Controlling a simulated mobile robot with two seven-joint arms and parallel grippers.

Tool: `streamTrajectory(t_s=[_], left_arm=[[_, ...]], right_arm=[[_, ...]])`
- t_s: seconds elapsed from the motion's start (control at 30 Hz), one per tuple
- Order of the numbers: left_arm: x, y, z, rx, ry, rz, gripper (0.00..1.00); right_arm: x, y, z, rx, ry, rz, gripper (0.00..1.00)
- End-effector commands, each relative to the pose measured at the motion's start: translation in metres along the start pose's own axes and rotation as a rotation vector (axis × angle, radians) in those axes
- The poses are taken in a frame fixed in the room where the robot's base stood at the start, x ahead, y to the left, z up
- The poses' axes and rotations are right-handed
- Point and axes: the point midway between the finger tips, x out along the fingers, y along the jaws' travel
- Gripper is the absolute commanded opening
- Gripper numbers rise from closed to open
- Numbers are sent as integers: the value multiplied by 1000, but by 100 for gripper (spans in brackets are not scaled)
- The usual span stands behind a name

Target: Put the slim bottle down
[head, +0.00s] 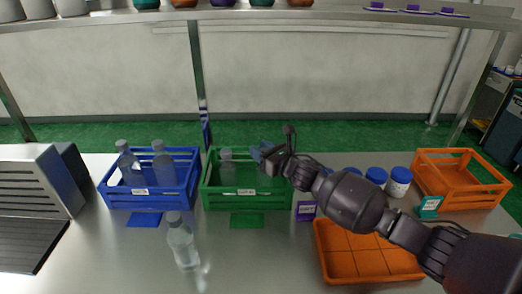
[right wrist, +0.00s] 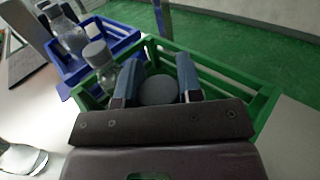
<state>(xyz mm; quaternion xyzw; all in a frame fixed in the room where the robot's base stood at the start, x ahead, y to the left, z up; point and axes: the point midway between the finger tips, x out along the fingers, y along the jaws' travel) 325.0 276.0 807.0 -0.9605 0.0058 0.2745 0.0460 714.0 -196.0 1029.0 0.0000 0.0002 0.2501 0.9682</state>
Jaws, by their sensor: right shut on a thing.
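My right gripper (head: 264,151) is over the right part of the green crate (head: 247,200), its fingers pointing down into it. In the right wrist view the gripper (right wrist: 156,82) is shut on the slim bottle (right wrist: 158,91), whose round grey cap shows between the fingers. The bottle's body is hidden, so I cannot tell whether it touches the crate floor. Another clear bottle with a grey cap (head: 227,167) stands in the left part of the green crate; it also shows in the right wrist view (right wrist: 99,60). My left gripper is not in view.
A blue crate (head: 152,199) with two bottles stands left of the green one. A clear bottle (head: 182,242) stands on the bench in front. An orange divided tray (head: 365,263), blue-lidded jars (head: 399,183) and an orange crate (head: 460,181) are to the right. A shelf (head: 330,15) spans above.

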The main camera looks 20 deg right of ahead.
Motion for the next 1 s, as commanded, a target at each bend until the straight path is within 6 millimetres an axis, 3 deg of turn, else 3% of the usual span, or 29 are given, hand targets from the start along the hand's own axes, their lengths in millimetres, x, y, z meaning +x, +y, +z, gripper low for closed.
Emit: streamTrajectory(t_s=[0.03, 0.2, 0.57, 0.77, 1.0], left_arm=[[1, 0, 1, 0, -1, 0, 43], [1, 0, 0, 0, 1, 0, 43], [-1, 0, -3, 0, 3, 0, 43], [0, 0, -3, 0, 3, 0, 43], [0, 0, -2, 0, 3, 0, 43]], right_arm=[[0, 0, -2, 1, 0, 0, 35], [0, 0, -1, 0, 0, 0, 59], [-1, 0, 3, -1, 0, 0, 59], [-30, 0, 0, -1, 3, -1, 59], [-77, 0, 0, 0, 2, -1, 59]])
